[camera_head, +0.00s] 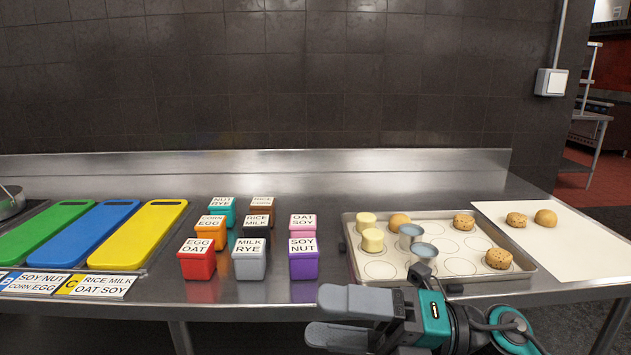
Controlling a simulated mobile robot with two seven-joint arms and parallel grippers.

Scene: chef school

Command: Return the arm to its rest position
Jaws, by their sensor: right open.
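My right gripper (335,318) is in front of the steel counter's near edge, at the lower middle of the head view. It points left, its two grey fingers are apart, and nothing shows between them. Its arm comes in from the lower right. My left gripper is not in view.
A baking tray (372,272) with cookies, pale cylinders and metal cups lies just beyond the right gripper. Several labelled boxes, such as the purple one (303,266), stand left of it. Coloured boards (140,240) lie farther left. A white sheet (570,255) lies right.

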